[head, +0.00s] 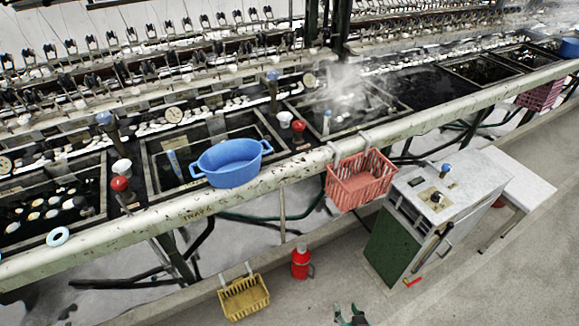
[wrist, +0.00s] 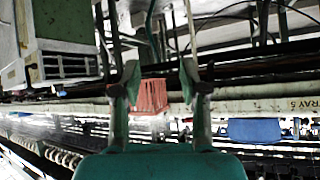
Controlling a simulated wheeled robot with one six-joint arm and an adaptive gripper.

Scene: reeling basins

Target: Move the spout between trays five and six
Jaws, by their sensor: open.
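The label TRAY 5 shows on the pale rail in the head view, below the basin I take as tray five (head: 222,127). A dark upright pipe with a blue top (head: 273,92), perhaps the spout, stands between it and the steaming basin (head: 385,100) to the right. A similar blue-topped pipe (head: 107,124) stands on its left. I cannot tell which neighbour is tray six or which way either spout points. My gripper (head: 348,313) is open and empty at the bottom edge, far from both pipes. Its open fingers also show in the wrist view (wrist: 160,76).
A blue tub (head: 230,165) sits at the front rail (head: 140,228), and a red basket (head: 360,182) hangs on it. Red knobs (head: 298,126) stand near the pipes. Floor at the lower right is clear.

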